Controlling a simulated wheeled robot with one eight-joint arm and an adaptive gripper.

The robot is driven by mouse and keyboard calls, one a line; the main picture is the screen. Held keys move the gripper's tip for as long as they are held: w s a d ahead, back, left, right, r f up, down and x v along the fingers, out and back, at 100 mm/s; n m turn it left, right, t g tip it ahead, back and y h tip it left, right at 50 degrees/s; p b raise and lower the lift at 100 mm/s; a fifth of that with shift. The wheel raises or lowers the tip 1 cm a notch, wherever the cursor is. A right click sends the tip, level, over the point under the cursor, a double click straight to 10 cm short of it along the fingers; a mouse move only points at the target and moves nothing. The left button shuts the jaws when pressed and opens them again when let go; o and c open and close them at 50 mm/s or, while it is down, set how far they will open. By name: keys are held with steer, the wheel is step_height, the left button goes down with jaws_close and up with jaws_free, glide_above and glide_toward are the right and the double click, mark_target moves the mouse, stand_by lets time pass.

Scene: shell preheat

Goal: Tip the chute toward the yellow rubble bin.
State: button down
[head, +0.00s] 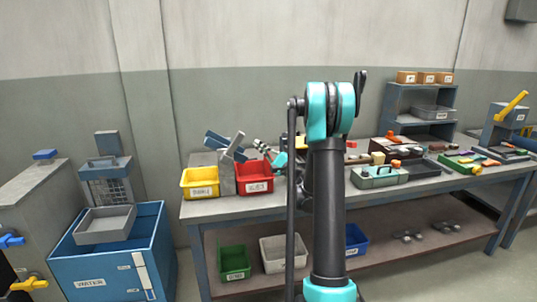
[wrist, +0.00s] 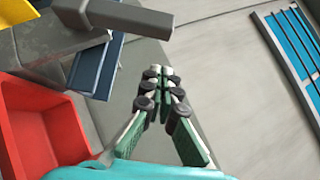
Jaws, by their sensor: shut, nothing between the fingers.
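The chute (head: 217,141) is a blue tilted piece on a grey stand, above and behind two bins. A grey bar (head: 235,147) rises from it, tilted up to the right. The wrist view shows the blue chute (wrist: 102,68) and the end of the grey bar (wrist: 140,18). The yellow bin (head: 200,190) stands in front on the left, the red bin (head: 254,185) to its right. Both also show in the wrist view, yellow (wrist: 45,45) and red (wrist: 38,125). My gripper (wrist: 160,75) is shut and empty, beside the bar and apart from it.
My arm hides part of the bench (head: 225,208). A green-grey toolbox (head: 380,178) and many small parts lie to the right. A grey shelf (head: 420,105) stands behind. A blue crate (head: 110,262) stands on the floor at left. Bins sit on the lower shelf.

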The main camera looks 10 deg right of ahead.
steer(key=shift+w+a+r, duration=0.1)
steer(key=shift+a+r, duration=0.5)
steer(key=shift+a, duration=0.3)
steer(key=shift+a+r, duration=0.6)
steer(key=shift+a, duration=0.25)
steer(key=shift+r, duration=0.1)
steer(key=a+r+n+g+h, duration=0.2)
steer(key=a+n+g, duration=0.1)
steer(key=a+n, duration=0.2)
steer(key=a+r+n+g+h, duration=0.2)
steer(key=a+n+g+h, duration=0.1)
steer(key=a, duration=0.6)
steer(key=shift+r+n+g, duration=0.3)
steer(key=shift+n+g, duration=0.1)
steer(key=shift+n, duration=0.5)
steer(key=shift+a, duration=0.25)
